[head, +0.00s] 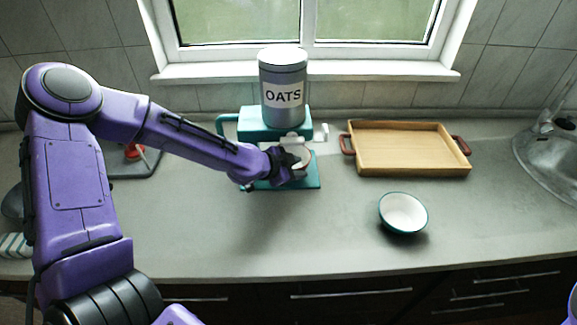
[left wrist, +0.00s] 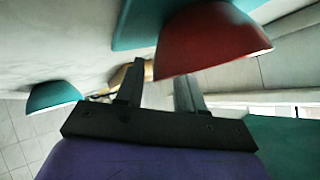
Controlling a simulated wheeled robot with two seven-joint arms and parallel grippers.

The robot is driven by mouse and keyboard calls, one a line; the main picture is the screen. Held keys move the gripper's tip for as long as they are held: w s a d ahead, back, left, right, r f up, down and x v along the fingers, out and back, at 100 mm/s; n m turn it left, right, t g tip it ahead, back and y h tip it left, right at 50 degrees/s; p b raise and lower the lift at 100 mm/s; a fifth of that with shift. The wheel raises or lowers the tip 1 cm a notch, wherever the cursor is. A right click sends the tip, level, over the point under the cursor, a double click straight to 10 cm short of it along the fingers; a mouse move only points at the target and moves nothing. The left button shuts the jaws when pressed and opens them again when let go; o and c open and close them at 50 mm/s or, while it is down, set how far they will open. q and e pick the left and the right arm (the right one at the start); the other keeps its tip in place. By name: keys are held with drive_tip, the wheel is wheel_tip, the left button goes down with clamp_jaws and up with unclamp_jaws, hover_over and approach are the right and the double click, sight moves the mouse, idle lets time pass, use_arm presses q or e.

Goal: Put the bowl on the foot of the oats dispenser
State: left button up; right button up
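The oats dispenser (head: 283,88) is a grey canister marked OATS on a teal stand at the back. Its flat teal foot (head: 310,182) lies in front. A red bowl (left wrist: 208,42) with a pale rim appears upright on the teal foot in the left wrist view. In the head view its pale inside (head: 304,153) is mostly hidden by my left gripper (head: 297,164). The left fingers (left wrist: 160,85) are apart, with the bowl's edge between them. A second bowl (head: 403,213), teal outside and white inside, stands on the counter to the right; it also shows in the left wrist view (left wrist: 52,95).
A wooden tray (head: 410,149) with red-brown handles lies at the back right. A sink (head: 550,160) is at the far right. A grey board (head: 140,164) with a red item lies behind my left arm. The front middle counter is clear.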

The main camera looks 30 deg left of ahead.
use_arm(q)
drive_tip(key=shift+s+a+r, duration=0.1)
drive_tip(key=shift+s+r, duration=0.25)
drive_tip(key=shift+r, duration=0.15)
drive_tip(key=p+v, duration=0.7)
drive_tip(key=v, duration=0.3)
drive_tip(key=shift+s, duration=0.35)
